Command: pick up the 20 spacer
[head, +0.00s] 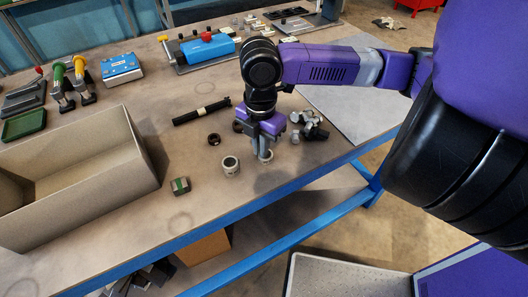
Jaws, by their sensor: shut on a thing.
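My gripper (265,153) points down at the workbench, right of centre. It is shut on a small pale grey spacer (267,156), mostly hidden between the fingers, at or just above the bench top. No number can be read on it. Another pale grey ring-shaped spacer (231,166) stands on the bench just left of the fingers, apart from them. A dark ring (214,139) lies farther back to the left, and another dark ring (238,126) sits partly behind the gripper.
Several grey fittings (312,127) lie close right of my gripper. A black rod (202,112) lies behind left, and a green-striped block (180,187) lies front left. A large open beige box (133,140) fills the left. The bench's blue front edge (225,224) is near.

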